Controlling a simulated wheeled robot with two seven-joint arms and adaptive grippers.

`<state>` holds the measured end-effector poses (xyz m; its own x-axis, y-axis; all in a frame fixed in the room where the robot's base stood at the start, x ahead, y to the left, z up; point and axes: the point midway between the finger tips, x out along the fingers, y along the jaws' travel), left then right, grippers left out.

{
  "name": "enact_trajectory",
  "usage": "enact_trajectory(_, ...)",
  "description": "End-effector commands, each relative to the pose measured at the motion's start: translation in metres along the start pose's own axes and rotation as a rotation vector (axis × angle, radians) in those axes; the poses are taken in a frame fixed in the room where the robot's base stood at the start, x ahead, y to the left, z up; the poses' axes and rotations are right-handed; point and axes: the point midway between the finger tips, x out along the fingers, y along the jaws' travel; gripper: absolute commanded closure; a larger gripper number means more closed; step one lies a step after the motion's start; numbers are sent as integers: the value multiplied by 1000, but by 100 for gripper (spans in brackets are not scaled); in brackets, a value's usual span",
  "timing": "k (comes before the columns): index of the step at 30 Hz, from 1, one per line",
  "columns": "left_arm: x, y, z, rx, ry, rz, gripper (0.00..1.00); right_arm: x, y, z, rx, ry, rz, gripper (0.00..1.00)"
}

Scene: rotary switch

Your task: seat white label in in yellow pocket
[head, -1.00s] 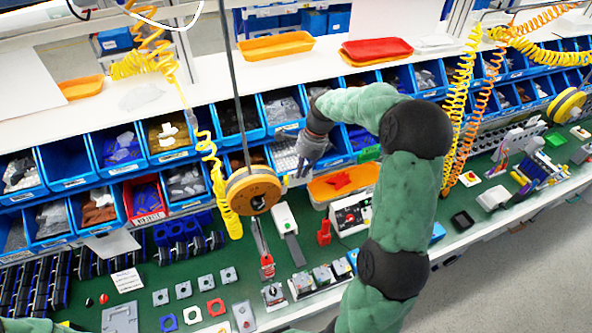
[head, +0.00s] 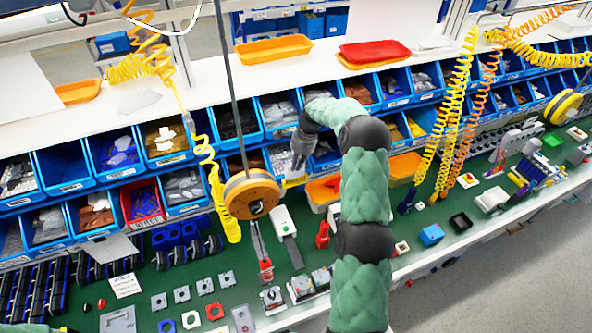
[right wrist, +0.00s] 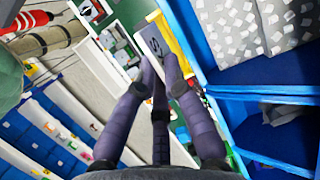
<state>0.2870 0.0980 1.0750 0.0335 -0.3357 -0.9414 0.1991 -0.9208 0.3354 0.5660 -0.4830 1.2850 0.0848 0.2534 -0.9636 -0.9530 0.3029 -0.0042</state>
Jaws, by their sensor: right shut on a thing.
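My right gripper (head: 299,160) is in front of the lower row of blue bins. In the right wrist view its fingers (right wrist: 158,72) are closed on the white label (right wrist: 154,42), a pale plate with a dark mark. The yellow pocket (right wrist: 174,40) is close behind and beside the label in that view. I cannot tell whether the label touches it or is inside. In the head view a small yellow patch (head: 287,183) shows below the gripper, and the hand hides the label.
Blue bins (head: 118,155) with parts line the back of the bench. A yellow round tool hanger (head: 251,194) hangs left of the gripper. Orange trays (head: 323,190) and a white device (head: 283,221) stand near. Coiled yellow hoses (head: 457,125) hang at the right.

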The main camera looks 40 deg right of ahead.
Motion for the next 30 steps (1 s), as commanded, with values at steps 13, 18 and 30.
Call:
enact_trajectory(13,0,0,0,0,0,0,60,35,-4,-11,0,0,-1,100)
enact_trajectory(18,0,0,0,0,0,0,60,35,-4,-11,0,0,0,100)
enact_trajectory(30,2,-1,0,0,0,0,60,38,-4,-12,0,0,-1,66)
